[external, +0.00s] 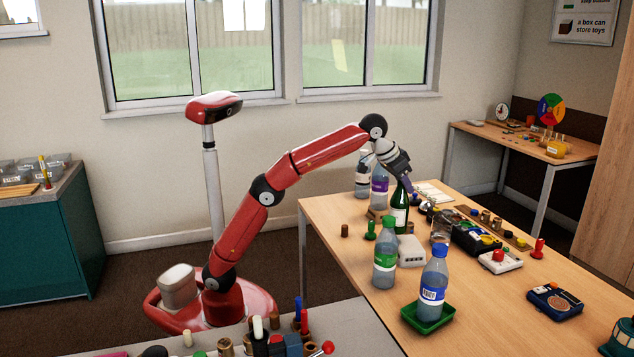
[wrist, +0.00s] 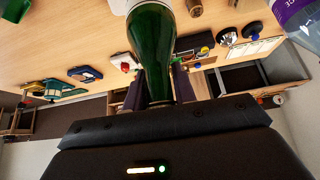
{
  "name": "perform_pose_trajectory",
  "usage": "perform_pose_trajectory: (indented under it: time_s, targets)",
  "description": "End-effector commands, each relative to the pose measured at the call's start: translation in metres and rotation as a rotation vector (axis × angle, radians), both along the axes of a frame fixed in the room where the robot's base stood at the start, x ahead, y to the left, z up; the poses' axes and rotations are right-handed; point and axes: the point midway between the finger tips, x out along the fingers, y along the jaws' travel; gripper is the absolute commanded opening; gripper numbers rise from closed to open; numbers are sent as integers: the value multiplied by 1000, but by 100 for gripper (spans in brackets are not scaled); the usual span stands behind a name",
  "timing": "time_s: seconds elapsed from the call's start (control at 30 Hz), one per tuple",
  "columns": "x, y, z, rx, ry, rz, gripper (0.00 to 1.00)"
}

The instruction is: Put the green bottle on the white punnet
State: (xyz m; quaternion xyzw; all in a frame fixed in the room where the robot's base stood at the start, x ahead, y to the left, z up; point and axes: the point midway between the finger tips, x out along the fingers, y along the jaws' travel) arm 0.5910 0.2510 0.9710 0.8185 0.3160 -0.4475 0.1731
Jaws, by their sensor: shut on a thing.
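The dark green glass bottle (external: 400,208) with a white label stands roughly upright among other items on the wooden table. My gripper (external: 404,182) is shut on its upper part from above. In the wrist view the green bottle (wrist: 150,45) runs between the two fingers of my gripper (wrist: 158,88). I cannot tell if its base touches the table. A small white box-like thing (external: 411,251), perhaps the white punnet, lies in front of the bottle, partly hidden by a green-labelled bottle.
The green-capped, green-labelled bottle (external: 385,255) stands close by. A blue-capped bottle (external: 433,275) stands in a green tray (external: 428,322). More bottles (external: 379,187) stand behind. The table's front left is clear.

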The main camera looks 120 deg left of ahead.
Motion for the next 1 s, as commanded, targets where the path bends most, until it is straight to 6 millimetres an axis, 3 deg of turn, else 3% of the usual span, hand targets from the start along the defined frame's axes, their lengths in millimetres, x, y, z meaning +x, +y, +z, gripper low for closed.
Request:
perform_pose_trajectory:
  time_s: [0.23,0.7,0.73,0.87,1.0]
  targets:
    - [-1,0,-30,1,-1,0,0]
    - [-1,0,-36,1,-1,1,0]
    - [-1,0,-36,0,0,1,29]
    - [-1,0,-35,0,0,1,46]
    - [-1,0,-35,0,0,1,49]
